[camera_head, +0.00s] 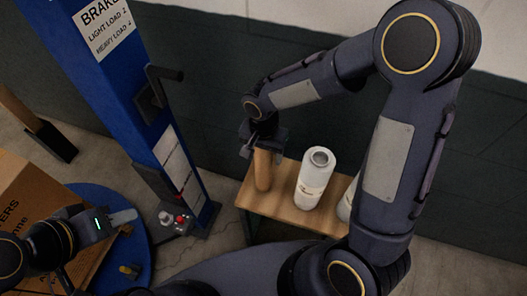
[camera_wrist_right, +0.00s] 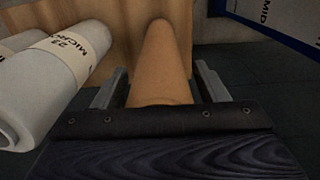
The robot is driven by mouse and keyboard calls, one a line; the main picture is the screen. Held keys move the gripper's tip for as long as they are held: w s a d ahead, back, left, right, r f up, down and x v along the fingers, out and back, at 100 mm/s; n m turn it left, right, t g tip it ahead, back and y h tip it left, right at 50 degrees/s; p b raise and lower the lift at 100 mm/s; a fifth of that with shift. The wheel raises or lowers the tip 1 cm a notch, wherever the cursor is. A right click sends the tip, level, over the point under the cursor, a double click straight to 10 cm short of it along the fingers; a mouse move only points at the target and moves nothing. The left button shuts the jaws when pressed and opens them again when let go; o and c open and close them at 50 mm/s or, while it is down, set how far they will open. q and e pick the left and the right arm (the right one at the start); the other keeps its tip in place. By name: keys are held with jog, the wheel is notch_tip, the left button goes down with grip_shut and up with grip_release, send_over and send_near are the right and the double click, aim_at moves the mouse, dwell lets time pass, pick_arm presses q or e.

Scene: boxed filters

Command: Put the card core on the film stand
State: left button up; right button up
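The card core, a plain brown tube (camera_head: 263,170), stands upright on a small wooden bench. My right gripper (camera_head: 263,146) is over its top from above. In the right wrist view the core (camera_wrist_right: 161,70) stands between the two fingers, with narrow gaps visible on both sides. I take the blue mast (camera_head: 125,85) with brake and load labels to be the film stand; it carries a dark bracket (camera_head: 158,92). My left gripper (camera_head: 122,218) is at the lower left over a blue disc; only one pale finger shows clearly.
The bench (camera_head: 290,213) also holds a white labelled roll (camera_head: 314,180), close to the core, and another partly behind my right arm. A cardboard box (camera_head: 25,205) sits on the blue round disc (camera_head: 138,245). A control box with red knobs (camera_head: 177,220) is at the mast's base.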

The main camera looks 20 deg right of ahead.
notch_tip(320, 180, up, 12)
jog(key=shift+r, duration=0.2)
jog(key=s+d+r+n+t+y, duration=0.1)
jog(key=s+d, duration=0.3)
jog(key=s, duration=0.4)
jog(key=s+d+r+n+t+y, duration=0.1)
jog(key=s+d+n+t, duration=0.3)
jog(key=s, duration=0.4)
jog(key=shift+s+d+r+t+y, duration=0.15)
jog(key=shift+d+r+t+y, duration=0.2)
jog(key=shift+d+y, duration=0.4)
